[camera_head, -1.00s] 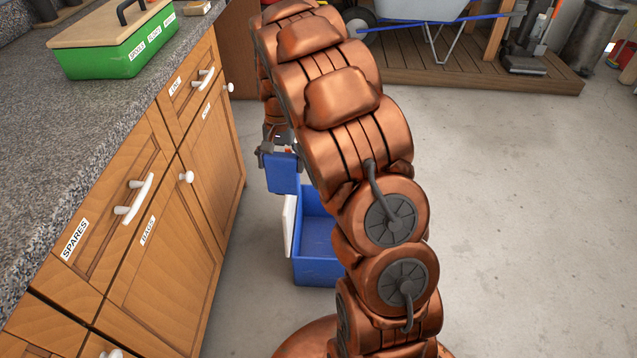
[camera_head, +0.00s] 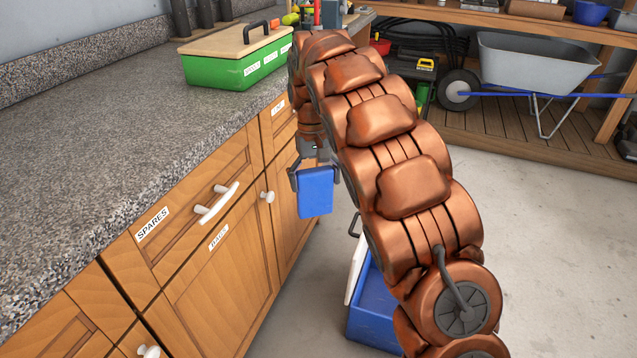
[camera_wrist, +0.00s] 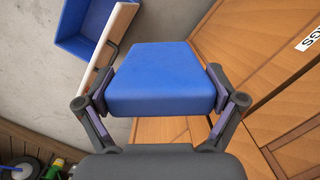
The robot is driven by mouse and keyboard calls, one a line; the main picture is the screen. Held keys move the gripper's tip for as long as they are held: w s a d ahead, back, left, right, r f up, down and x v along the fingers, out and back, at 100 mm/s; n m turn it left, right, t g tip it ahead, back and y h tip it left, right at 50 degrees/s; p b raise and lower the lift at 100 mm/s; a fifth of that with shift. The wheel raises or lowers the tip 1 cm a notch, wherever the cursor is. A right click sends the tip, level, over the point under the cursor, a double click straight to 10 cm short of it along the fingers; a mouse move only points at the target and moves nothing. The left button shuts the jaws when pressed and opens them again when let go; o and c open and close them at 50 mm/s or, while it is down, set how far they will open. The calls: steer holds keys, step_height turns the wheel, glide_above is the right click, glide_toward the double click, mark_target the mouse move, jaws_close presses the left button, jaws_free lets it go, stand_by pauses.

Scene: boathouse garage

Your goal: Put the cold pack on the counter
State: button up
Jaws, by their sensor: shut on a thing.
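The cold pack (camera_head: 316,192) is a flat blue block. My gripper (camera_head: 314,176) is shut on it and holds it pointing down in the air, in front of the cabinet doors and below the counter top's edge. In the wrist view the cold pack (camera_wrist: 162,80) sits between both fingers of my gripper (camera_wrist: 160,92), touching each. The counter (camera_head: 140,135) has a speckled grey top and runs along the left, with a wide bare stretch at its near part.
A green box with a wooden lid (camera_head: 230,68) stands on the counter's far part. An open blue cooler (camera_head: 372,312) with a white lid is on the floor, partly behind my arm. Drawer handles (camera_head: 216,203) stick out from the cabinet. A wheelbarrow (camera_head: 535,62) stands at the back right.

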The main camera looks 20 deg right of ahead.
mark_target(309, 217)
step_height(309, 217, down, 7)
steer(key=b, duration=0.5)
steer(key=shift+a, duration=0.1)
steer(key=shift+a+f, duration=0.2)
steer(key=shift+f, duration=0.6)
steer(key=shift+a+f+p, duration=0.1)
steer(key=shift+a+p, duration=0.15)
steer(key=shift+p, duration=0.25)
steer(key=shift+a+r+p, duration=0.2)
steer(key=shift+a+p, duration=0.1)
steer(key=shift+p, duration=0.8)
